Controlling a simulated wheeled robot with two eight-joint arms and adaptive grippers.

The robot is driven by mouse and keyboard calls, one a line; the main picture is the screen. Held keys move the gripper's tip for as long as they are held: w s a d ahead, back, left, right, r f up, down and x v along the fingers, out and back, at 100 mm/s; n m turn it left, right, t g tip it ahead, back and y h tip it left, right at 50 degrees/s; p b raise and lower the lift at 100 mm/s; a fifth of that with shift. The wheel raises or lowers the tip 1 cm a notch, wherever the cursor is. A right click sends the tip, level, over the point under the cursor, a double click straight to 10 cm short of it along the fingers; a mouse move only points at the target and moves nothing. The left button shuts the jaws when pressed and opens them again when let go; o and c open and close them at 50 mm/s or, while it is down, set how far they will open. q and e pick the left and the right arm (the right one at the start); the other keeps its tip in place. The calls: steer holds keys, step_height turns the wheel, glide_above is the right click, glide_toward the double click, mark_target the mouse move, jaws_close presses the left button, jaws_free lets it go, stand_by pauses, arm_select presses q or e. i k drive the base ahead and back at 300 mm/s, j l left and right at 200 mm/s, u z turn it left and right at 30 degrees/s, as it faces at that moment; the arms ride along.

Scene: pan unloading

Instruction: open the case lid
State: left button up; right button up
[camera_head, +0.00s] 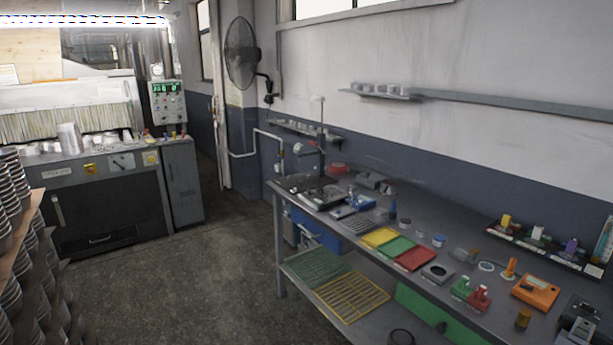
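Neither of my grippers shows in the head view. No case with a lid can be made out for certain. A blue box-like unit (318,229) is under the far end of the bench, also partly hidden. I cannot tell whether either one is the case, or how a lid stands.
The long workbench (405,280) runs along the right wall, crowded with small parts, coloured trays (398,247) and an orange device (536,291). Stacked pans (12,190) stand at the left edge. A machine (100,195) is at the back left. The floor (205,285) between is clear.

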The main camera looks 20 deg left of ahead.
mark_target(374, 179)
steer(key=u, duration=0.25)
steer(key=i+j+z, duration=0.3)
steer(key=i+j, duration=0.4)
steer(key=j, duration=0.1)
